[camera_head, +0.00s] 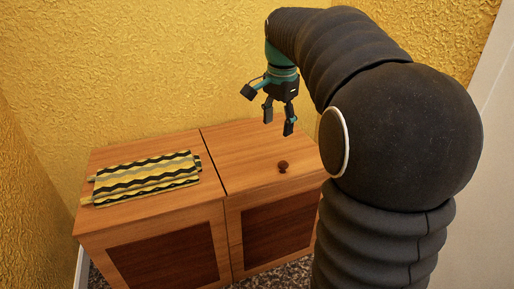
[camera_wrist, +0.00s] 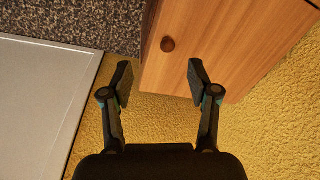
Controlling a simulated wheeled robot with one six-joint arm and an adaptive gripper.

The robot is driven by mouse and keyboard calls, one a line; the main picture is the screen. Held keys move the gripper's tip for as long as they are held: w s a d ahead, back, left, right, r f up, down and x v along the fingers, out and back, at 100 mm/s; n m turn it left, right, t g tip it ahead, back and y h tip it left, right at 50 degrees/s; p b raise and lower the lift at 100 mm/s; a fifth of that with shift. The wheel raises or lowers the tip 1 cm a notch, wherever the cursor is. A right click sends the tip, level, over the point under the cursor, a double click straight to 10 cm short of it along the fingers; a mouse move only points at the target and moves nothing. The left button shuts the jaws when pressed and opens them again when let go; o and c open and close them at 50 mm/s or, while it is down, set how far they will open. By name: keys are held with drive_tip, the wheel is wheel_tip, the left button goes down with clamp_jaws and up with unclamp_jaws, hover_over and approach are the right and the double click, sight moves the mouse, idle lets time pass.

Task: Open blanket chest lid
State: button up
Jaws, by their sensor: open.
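The wooden blanket chest (camera_head: 180,212) stands in the corner with its top in two halves, split by a seam. The right half is the lid (camera_head: 245,150), lying flat and closed, with a small dark round knob (camera_head: 283,167) on it. In the wrist view the knob (camera_wrist: 168,44) sits near the lid's edge, above and between my fingertips in the picture. My gripper (camera_head: 279,118) is open and empty, pointing down above the back part of the lid, apart from the knob. It also shows in the wrist view (camera_wrist: 160,80).
A folded yellow, black and grey striped blanket (camera_head: 145,178) lies on the left half of the top. Yellow textured walls (camera_head: 170,60) stand close behind and to the left. A pale flat panel (camera_wrist: 40,100) and speckled carpet (camera_wrist: 105,22) show in the wrist view.

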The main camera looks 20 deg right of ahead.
sight(283, 162)
drive_tip(key=w+d+f+m+g+b, duration=0.1)
drive_tip(key=w+d+f+m, duration=0.3)
drive_tip(key=w+d, duration=0.15)
drive_tip(key=f+b, duration=0.3)
drive_tip(key=f, duration=1)
drive_tip(key=shift+a+f+b, duration=0.1)
drive_tip(key=shift+a+b, duration=0.1)
drive_tip(key=shift+b, duration=0.15)
clamp_jaws()
